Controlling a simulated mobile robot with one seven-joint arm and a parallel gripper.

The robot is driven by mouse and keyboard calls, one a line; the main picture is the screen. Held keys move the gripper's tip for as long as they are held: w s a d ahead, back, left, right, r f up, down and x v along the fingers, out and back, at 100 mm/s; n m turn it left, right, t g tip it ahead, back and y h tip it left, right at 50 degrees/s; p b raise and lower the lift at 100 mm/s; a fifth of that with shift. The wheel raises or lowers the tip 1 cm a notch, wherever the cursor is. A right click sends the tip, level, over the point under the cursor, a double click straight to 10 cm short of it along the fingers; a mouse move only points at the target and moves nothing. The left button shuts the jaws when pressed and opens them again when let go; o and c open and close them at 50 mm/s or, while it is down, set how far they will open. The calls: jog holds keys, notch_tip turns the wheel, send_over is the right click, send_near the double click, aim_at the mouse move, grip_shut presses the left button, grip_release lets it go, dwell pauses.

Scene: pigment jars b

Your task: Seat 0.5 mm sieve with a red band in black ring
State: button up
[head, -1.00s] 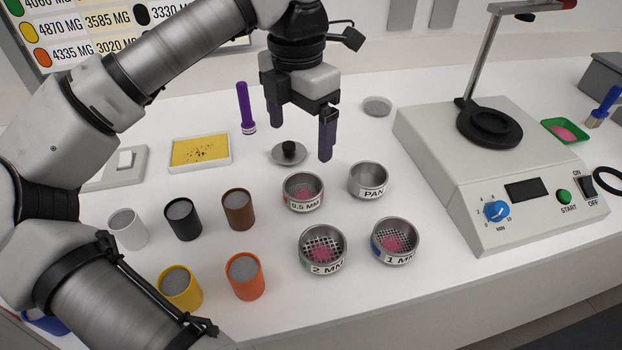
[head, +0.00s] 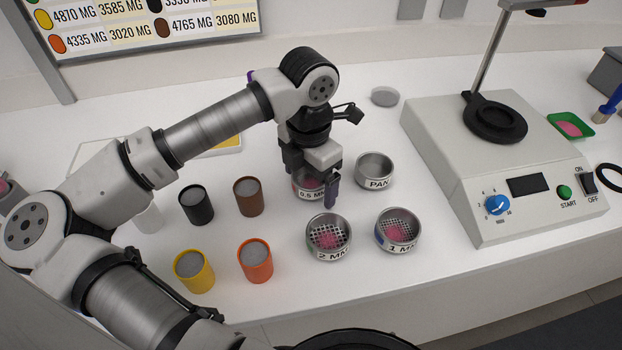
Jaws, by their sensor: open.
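The 0.5 mm sieve (head: 311,195) is a small metal cup with a white label and pink powder inside. It stands on the bench, partly hidden by my gripper; its red band is barely visible. My gripper (head: 312,188) is open and low over this sieve, with one finger in front of its right side. The other finger is mostly hidden, and I cannot tell whether either touches the sieve. The black ring (head: 496,120) is on the white shaker machine (head: 440,130) at the right, and it looks empty.
The pan (head: 375,172) stands close right of the 0.5 mm sieve. The 2 mm sieve (head: 329,238) and 1 mm sieve (head: 398,231) stand in front. Several coloured jars, including a brown one (head: 249,197), stand left. A grey disc (head: 385,96) lies behind.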

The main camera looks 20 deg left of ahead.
jog(key=shift+f, duration=0.1)
jog(key=shift+c, duration=0.4)
jog(key=c, duration=1)
